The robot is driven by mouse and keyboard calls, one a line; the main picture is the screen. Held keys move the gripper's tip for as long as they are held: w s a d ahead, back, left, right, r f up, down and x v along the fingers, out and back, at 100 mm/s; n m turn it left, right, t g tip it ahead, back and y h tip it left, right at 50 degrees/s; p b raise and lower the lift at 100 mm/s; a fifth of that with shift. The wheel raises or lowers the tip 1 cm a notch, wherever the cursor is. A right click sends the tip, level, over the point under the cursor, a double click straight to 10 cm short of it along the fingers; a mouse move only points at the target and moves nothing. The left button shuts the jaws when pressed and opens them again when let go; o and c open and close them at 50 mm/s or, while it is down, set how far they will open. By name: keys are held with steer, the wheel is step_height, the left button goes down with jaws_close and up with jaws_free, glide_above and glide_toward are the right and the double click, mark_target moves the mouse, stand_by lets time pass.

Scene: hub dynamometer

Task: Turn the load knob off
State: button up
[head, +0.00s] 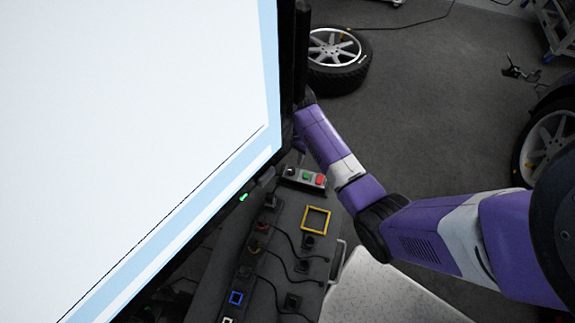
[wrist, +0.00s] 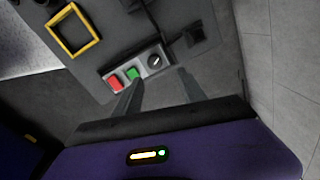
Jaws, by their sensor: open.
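A small grey control box (head: 289,173) sits at the far end of the dark panel in the head view. It carries a dark round knob (head: 291,171), a green button (head: 306,176) and a red button (head: 320,180). In the wrist view the knob (wrist: 154,61) is black with a pale pointer mark, beside the green button (wrist: 132,73) and red button (wrist: 115,83). My gripper (wrist: 158,88) is open and empty, with its fingers apart just short of the knob; whether they touch the box is not clear.
A large monitor (head: 150,120) stands at the left. The panel (head: 290,225) holds a yellow square frame (head: 316,220), a blue square frame (head: 236,298), black connectors and cables. A loose wheel (head: 335,60) lies on the floor behind. Open grey floor (head: 430,110) lies right of the panel.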

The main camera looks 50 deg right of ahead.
mark_target(292, 170)
steer(key=shift+s+a, duration=0.25)
steer(key=shift+s, duration=0.15)
steer(key=shift+m, duration=0.3)
steer(key=shift+w+f+b, duration=0.1)
steer(key=shift+f+b, duration=0.6)
steer(key=shift+f, duration=3.15)
jaws_close()
